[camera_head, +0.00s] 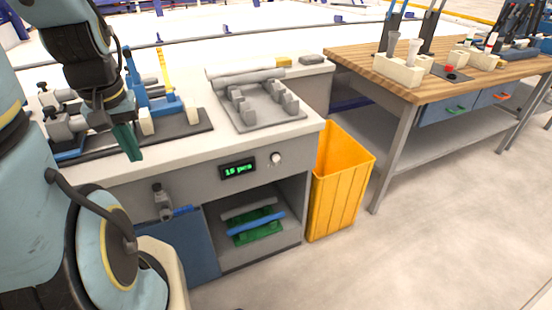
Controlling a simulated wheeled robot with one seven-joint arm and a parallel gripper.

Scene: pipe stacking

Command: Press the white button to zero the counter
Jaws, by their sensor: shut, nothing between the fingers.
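The white button (276,158) is a round knob on the grey front panel of the bench, below the worktop edge. The counter (238,170) is a small dark display just left of it, with green characters that seem to read "15 pcs". My gripper (128,143) points downward in front of the bench's left part, well to the left of the counter and button. Its dark green fingers are shut with nothing between them. Nothing hides the button or the counter.
Grey pipe holders (262,103) stand on the worktop above the panel. A blue and grey fixture (170,118) stands behind my gripper. A yellow bin (340,180) stands right of the bench, beside a wooden table (440,85). An open shelf (252,222) lies below the counter.

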